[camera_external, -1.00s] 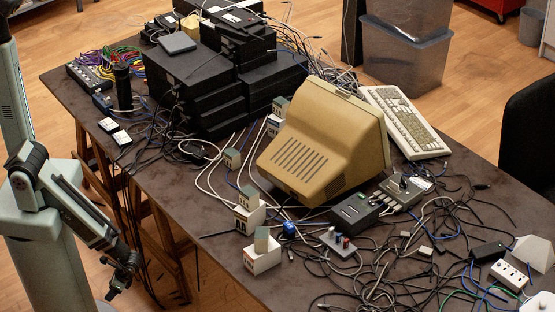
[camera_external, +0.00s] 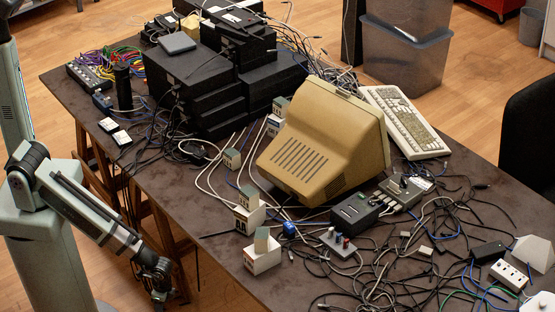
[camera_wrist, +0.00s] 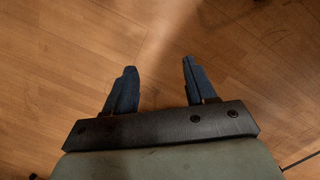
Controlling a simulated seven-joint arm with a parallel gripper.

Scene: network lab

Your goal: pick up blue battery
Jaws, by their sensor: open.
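A small blue block (camera_external: 289,229), which looks like the blue battery, sits on the dark table in the external view, between small white-and-grey boxes and a switch unit. It is too small there to make out details. My gripper (camera_external: 160,292) hangs left of the table's near edge, low and well apart from the block. In the wrist view my gripper (camera_wrist: 159,68) has its two dark blue fingers spread with only wooden floor between them. The block is not in the wrist view.
White-and-grey boxes (camera_external: 262,257) stand near the table's edge, close to the blue block. A beige monitor (camera_external: 322,140) is behind it. Tangled cables (camera_external: 400,265) cover the right part of the table. The table edge (camera_external: 215,262) lies between my gripper and the block.

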